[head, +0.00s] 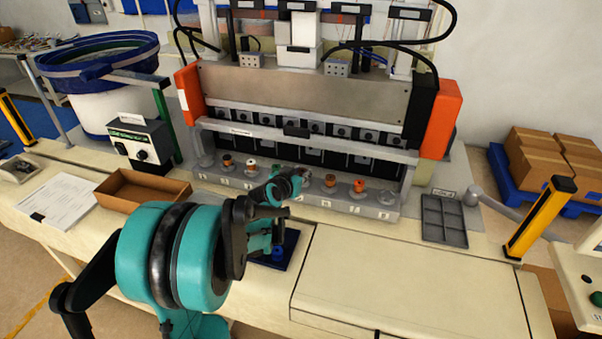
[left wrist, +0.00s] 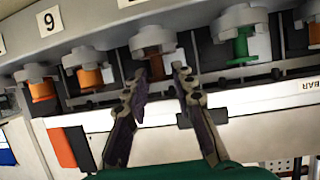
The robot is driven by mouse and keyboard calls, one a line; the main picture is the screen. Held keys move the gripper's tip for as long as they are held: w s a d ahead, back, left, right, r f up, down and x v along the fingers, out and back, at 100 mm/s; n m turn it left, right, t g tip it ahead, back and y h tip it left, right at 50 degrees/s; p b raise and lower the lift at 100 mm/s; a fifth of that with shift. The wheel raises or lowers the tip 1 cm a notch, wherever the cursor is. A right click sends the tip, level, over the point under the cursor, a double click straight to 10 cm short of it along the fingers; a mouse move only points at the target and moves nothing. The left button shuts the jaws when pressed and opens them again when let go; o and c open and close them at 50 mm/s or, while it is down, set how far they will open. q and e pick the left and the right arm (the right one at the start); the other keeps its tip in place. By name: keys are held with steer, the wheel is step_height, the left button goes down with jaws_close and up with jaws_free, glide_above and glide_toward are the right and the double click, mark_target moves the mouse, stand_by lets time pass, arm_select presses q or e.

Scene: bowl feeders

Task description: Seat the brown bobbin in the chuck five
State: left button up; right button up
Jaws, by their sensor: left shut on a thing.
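The brown bobbin (left wrist: 157,66) shows in the left wrist view between the fingertips of my left gripper (left wrist: 161,80). The gripper is shut on it. The bobbin stands at a grey chuck (left wrist: 152,38), in line with it; I cannot tell how deep it sits. In the head view my left gripper (head: 287,187) reaches the row of chucks near its middle and hides the bobbin. To either side in the wrist view, a green bobbin (left wrist: 240,46) and an orange bobbin (left wrist: 91,78) sit at neighbouring chucks. My right gripper is not in view.
The chuck rail (head: 345,203) runs along the front of the machine, with a wide panel (head: 305,92) above. A brown open box (head: 140,189) stands left, a grey compartment tray (head: 444,221) right. The bench front right is clear.

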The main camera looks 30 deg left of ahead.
arm_select(q)
steer(key=shift+f, duration=0.2)
steer(key=o, duration=0.6)
steer(key=shift+o, duration=0.2)
steer(key=shift+s+r, duration=0.1)
steer(key=p+v, duration=0.4)
steer(key=v, duration=0.6)
steer(key=shift+s+r, duration=0.15)
steer(key=shift+s, duration=0.25)
